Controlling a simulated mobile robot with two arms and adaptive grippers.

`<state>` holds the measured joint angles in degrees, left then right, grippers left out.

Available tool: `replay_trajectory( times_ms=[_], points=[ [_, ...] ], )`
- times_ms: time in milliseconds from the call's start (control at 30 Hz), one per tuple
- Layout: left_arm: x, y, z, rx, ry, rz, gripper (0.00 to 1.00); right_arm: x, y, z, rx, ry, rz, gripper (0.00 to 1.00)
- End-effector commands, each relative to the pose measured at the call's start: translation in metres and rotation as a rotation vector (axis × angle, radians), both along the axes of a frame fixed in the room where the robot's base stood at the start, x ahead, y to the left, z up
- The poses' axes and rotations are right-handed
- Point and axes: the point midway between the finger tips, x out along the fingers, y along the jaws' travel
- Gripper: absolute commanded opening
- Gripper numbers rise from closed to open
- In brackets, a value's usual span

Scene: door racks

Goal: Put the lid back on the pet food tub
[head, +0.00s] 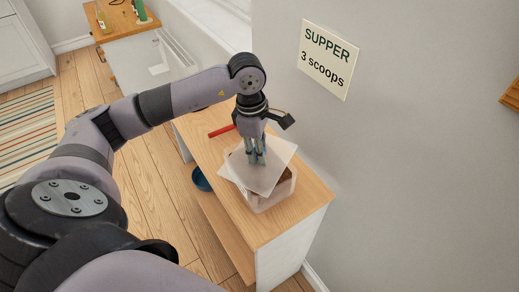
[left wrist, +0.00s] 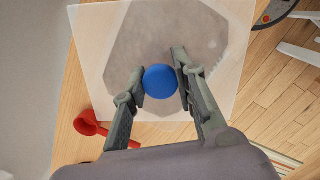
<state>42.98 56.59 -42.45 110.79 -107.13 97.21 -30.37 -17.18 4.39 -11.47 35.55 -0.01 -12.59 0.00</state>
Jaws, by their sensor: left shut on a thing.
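The pet food tub (head: 268,200) is a clear container on the wooden cabinet top, with brown food showing at its right side. The lid (head: 270,173) is a pale translucent square sheet over the tub, turned askew to it, leaving part of the opening uncovered. In the left wrist view the lid (left wrist: 95,40) has a round blue knob (left wrist: 160,81) at its middle. My left gripper (head: 256,158) points down, its fingers shut on the knob. Whether the lid touches the rim I cannot tell. My right gripper is not in view.
A red scoop (head: 221,131) lies on the cabinet top (head: 245,225) behind the tub; it also shows in the left wrist view (left wrist: 88,124). A blue bowl (head: 201,180) is at the cabinet's left side. A wall sign (head: 328,60) reads "SUPPER 3 scoops".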

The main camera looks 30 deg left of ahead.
Motion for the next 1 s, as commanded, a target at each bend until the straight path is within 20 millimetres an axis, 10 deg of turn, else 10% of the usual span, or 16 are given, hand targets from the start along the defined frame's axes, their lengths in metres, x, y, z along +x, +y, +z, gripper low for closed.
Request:
replay_trajectory(
  times_ms=[1000],
  points=[
    [0.0003,0.0004,-0.0029,0.000,-0.001,0.000,0.00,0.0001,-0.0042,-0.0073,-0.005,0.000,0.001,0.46]
  ],
)
